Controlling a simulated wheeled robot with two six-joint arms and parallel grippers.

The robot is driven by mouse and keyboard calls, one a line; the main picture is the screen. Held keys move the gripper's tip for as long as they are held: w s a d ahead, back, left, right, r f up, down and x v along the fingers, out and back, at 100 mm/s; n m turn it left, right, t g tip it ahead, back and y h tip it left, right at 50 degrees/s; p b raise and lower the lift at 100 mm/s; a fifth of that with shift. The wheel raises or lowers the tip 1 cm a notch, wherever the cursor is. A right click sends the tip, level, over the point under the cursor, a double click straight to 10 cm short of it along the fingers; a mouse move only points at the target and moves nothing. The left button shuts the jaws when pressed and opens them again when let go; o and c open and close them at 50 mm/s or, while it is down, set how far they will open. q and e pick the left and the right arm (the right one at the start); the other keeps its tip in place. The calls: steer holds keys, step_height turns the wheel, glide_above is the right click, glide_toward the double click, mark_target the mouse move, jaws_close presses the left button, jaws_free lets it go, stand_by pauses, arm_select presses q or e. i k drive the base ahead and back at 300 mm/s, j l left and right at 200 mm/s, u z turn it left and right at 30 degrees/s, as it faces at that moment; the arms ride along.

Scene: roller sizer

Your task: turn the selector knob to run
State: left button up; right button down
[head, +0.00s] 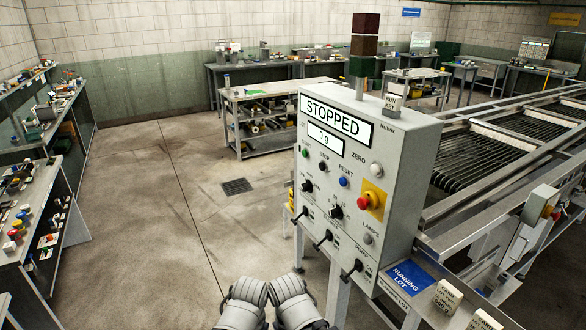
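The grey control cabinet (408,140) stands right of centre, its front panel facing me at an angle. Two black rotary knobs sit mid-panel, a left knob (307,186) and a right knob (336,211). Their labels are too small to read, so I cannot tell which is the run selector or its setting. Two rounded grey parts of my arms show at the bottom centre, below and left of the panel. Neither gripper shows, and nothing of mine touches the panel.
The roller machine (480,160) fills the right. A blue RUNNING LOT sign (411,277) lies below. Floor left of the cabinet is clear.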

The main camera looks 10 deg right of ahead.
mark_target(306, 186)
steer(key=i+l+u, duration=0.1)
steer(key=i, duration=1.25)
